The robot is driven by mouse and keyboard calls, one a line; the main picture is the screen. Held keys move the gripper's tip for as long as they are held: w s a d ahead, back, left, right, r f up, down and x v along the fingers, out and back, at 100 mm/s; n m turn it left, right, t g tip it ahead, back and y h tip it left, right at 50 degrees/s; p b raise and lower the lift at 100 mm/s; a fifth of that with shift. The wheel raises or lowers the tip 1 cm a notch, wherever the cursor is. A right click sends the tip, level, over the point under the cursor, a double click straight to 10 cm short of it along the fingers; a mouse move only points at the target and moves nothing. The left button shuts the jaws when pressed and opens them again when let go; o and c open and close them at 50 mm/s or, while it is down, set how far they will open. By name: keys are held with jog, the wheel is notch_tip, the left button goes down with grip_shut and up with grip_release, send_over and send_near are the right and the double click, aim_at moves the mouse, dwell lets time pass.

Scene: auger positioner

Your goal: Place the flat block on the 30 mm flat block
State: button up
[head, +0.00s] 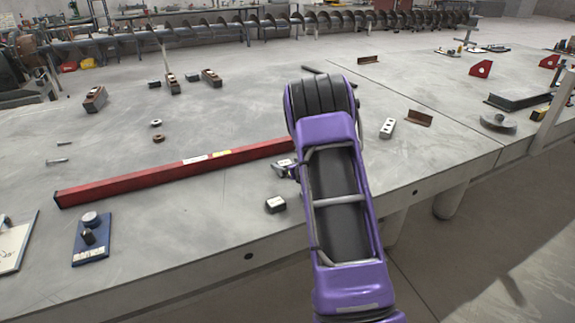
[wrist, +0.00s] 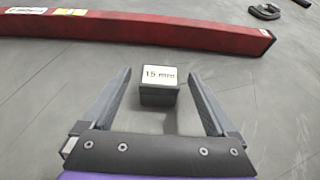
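A small dark block (wrist: 159,95) with a white top face marked "15 mm" lies on the table in the wrist view. My gripper (wrist: 160,74) is open, with one finger on each side of this block and a visible gap on both sides. In the head view a small light-topped block (head: 283,163) shows beside my arm, partly hidden by the gripper; it appears to be the same one. A second dark block (head: 275,204) with a white top sits nearer the table's front edge. Its marking is too small to read.
A long red beam (head: 130,183) lies across the table just beyond the blocks; it also crosses the wrist view (wrist: 180,33). A blue plate (head: 92,245) with small parts lies front left. A pale holed block (head: 387,128) and angle piece (head: 419,118) lie right of my arm.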

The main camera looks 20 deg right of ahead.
jog(key=shift+r+p, duration=0.3)
jog(key=shift+p, duration=0.1)
jog(key=v, duration=1.2)
jog(key=shift+f, duration=0.1)
